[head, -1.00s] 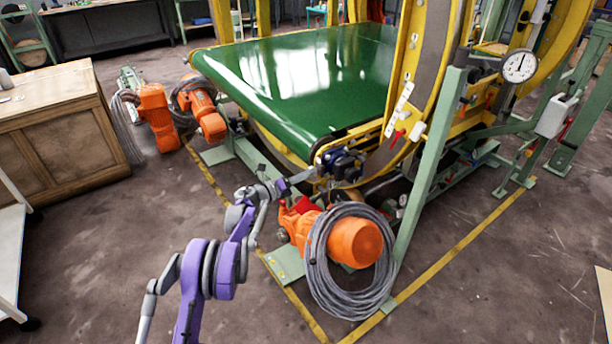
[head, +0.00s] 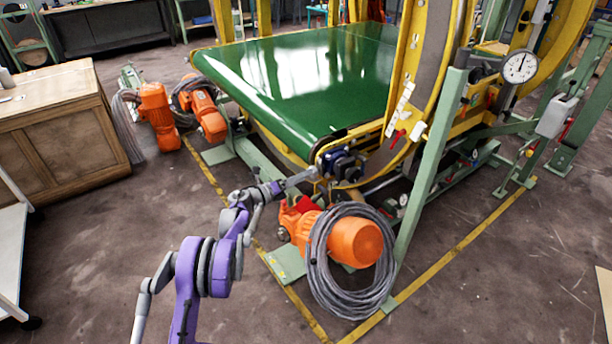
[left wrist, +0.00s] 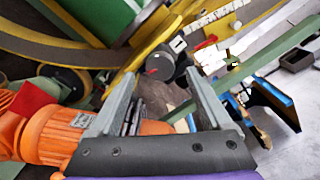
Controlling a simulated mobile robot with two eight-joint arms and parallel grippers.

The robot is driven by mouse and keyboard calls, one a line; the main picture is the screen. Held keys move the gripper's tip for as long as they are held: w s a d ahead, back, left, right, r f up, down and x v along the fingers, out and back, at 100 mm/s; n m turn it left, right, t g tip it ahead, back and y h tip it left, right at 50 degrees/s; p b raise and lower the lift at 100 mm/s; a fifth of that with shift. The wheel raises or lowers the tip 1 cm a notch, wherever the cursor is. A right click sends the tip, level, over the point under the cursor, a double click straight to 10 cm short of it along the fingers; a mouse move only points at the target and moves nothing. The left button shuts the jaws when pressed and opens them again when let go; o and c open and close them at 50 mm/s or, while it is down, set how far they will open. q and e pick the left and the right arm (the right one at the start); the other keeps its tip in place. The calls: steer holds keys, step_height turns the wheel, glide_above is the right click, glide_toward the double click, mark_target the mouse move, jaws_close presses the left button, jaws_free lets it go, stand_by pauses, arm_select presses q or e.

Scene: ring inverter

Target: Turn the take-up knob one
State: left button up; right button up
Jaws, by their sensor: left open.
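In the left wrist view a dark grey round knob (left wrist: 160,66) with a small red mark sits on the yellow frame, just beyond the fingertips; I take it to be the take-up knob. My left gripper (left wrist: 160,76) is open, with one finger on each side of the knob in the picture. I cannot tell whether it touches. In the head view my left gripper (head: 308,176) points at a dark blue and black unit (head: 343,163) at the belt's near corner; the knob cannot be made out there. My right gripper is not in view.
An orange motor (head: 350,240) with a coiled grey cable (head: 318,275) stands close below my left gripper. A green post (head: 430,165) rises to the right. The green belt (head: 300,75) lies behind. Floor at front left is clear.

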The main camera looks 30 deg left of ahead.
arm_select(q)
steer(key=v, duration=0.8)
steer(key=shift+s+p, duration=0.2)
steer(key=shift+p, duration=0.15)
